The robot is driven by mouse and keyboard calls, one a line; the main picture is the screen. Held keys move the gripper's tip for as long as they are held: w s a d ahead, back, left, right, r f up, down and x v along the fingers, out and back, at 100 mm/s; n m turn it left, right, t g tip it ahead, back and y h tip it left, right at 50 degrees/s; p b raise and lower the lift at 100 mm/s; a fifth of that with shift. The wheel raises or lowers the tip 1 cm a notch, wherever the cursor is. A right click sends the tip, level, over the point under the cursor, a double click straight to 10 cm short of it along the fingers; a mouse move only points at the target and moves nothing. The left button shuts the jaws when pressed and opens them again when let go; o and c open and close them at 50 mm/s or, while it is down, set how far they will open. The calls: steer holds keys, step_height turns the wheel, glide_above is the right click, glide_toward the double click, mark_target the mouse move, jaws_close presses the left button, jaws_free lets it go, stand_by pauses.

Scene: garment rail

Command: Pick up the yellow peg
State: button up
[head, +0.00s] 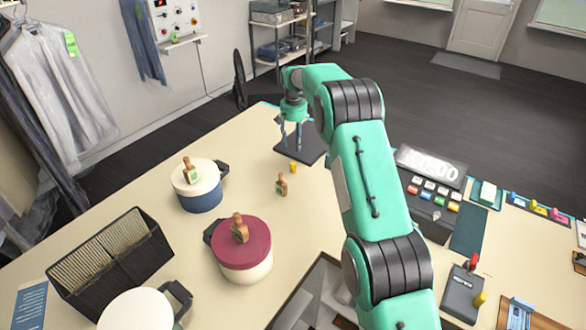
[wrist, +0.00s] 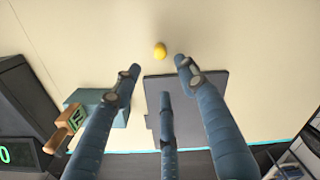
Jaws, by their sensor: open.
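The yellow peg (head: 293,167) is small and stands on the cream table just in front of a dark flat pad. In the wrist view the yellow peg (wrist: 160,49) shows from above as a round shape, beyond the fingertips and between the lines of the two outer fingers. My gripper (head: 291,132) hangs over the dark pad, behind the peg in the head view. In the wrist view my gripper (wrist: 159,76) has its fingers spread apart with nothing between them. The fingers are not touching the peg.
The dark pad (head: 306,150) lies under my gripper. A wooden tagged piece (head: 282,185) stands near the peg. A blue-white pot (head: 201,197), a maroon-lidded pot (head: 246,262) and a black file rack (head: 118,258) stand left. A register (head: 431,182) stands right.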

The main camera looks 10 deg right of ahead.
mark_target(293, 163)
step_height(293, 163, down, 8)
steer(key=shift+f+b, duration=0.1)
steer(key=shift+b, duration=0.25)
steer(key=shift+f, duration=0.1)
steer(key=shift+s+a+f+b, duration=0.1)
steer(key=shift+f+b, duration=0.25)
steer(key=shift+f, duration=2.15)
jaws_close()
